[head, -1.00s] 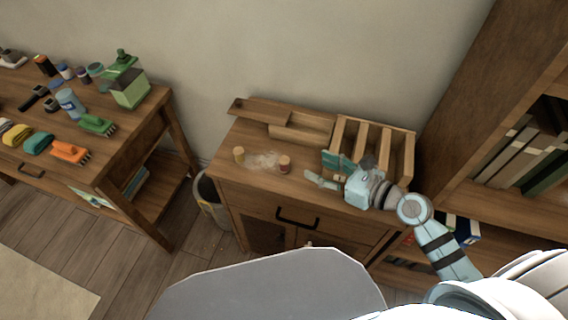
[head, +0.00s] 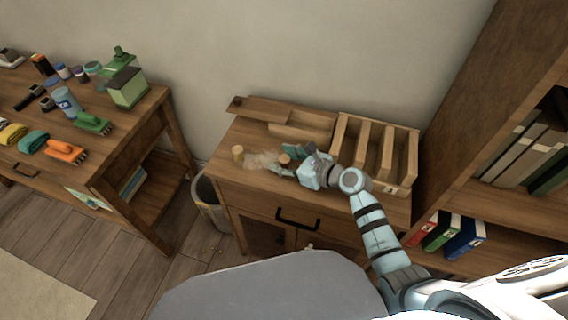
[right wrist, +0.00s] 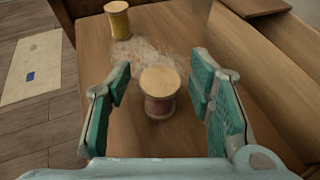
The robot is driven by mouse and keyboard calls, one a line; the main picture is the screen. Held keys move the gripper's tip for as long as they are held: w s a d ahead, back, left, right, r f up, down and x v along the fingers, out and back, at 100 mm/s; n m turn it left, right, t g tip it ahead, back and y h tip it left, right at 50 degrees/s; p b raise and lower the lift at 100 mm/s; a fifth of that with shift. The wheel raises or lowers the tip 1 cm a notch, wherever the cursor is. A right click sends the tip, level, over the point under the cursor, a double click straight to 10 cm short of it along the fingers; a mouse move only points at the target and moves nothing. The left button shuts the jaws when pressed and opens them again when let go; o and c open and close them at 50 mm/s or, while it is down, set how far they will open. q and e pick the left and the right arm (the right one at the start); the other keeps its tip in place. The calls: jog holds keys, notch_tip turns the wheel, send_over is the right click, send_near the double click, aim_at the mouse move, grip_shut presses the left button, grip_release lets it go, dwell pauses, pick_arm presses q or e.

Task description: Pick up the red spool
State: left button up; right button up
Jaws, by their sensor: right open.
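The red spool (right wrist: 159,104) stands upright on the cabinet top, with a pale tan top and a red wound body. In the right wrist view it sits between the two teal finger pads, with gaps on both sides. In the head view the red spool (head: 284,159) is small and close to the fingers. My right gripper (head: 290,161) is open around the spool; in the right wrist view its open fingers (right wrist: 163,105) flank it. A yellow spool (right wrist: 118,20) stands beyond it, also seen in the head view (head: 238,153). My left gripper is not in view.
A pale scattered patch (right wrist: 148,60) lies between the spools. A wooden divided rack (head: 399,187) and a low wooden box (head: 300,132) stand behind on the cabinet top (head: 235,180). A bin (head: 209,205) stands on the floor to the left.

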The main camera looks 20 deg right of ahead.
jog(key=c, duration=1)
jog(key=shift+o, duration=0.2)
jog(key=shift+r, duration=0.15)
